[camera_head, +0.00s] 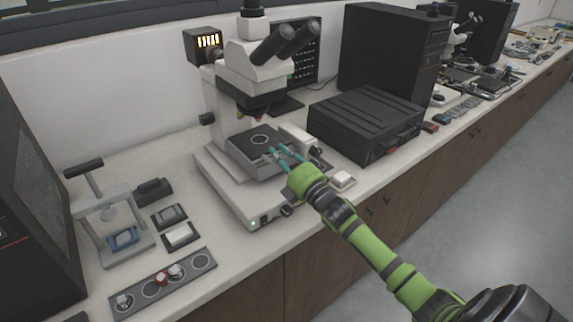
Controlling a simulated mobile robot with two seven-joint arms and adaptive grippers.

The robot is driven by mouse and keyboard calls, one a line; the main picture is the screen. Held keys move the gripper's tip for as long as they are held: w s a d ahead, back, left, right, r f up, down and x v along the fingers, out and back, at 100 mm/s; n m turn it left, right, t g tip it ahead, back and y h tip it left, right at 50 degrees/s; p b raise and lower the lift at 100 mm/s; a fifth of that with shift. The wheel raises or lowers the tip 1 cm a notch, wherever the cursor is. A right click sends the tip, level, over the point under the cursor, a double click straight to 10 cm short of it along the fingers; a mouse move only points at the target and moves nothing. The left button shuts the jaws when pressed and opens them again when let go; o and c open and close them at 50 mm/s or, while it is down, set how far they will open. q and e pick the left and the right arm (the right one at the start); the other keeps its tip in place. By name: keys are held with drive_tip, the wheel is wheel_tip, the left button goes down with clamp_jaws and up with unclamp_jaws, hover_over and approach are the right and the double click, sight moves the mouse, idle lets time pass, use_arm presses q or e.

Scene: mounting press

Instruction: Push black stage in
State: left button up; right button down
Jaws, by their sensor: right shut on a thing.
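The black stage (243,149) is a dark flat plate with a pale ring on top, on the white microscope (212,93). It sits under the objectives, above the microscope's base. My right gripper (277,154) comes in from the lower right, with its teal fingertips at the stage's front right edge. It is shut on the stage there. The fingers and green wrist hide part of that edge. My left gripper is not in view.
A mounting press (101,207) and a grey tray (203,262) with round places stand at the left. A black case (365,117) lies to the right of the microscope. A small white box (342,180) lies near the bench's front edge.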

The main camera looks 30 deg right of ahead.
drive_tip(key=shift+s, duration=0.1)
drive_tip(key=c, duration=1.6)
unclamp_jaws()
drive_tip(key=o, duration=0.4)
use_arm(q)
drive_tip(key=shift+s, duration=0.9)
use_arm(e)
drive_tip(key=shift+o, duration=0.2)
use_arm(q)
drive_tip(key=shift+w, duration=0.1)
use_arm(e)
drive_tip(key=shift+s, duration=0.1)
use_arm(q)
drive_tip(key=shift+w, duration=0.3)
use_arm(e)
drive_tip(key=v, duration=1.2)
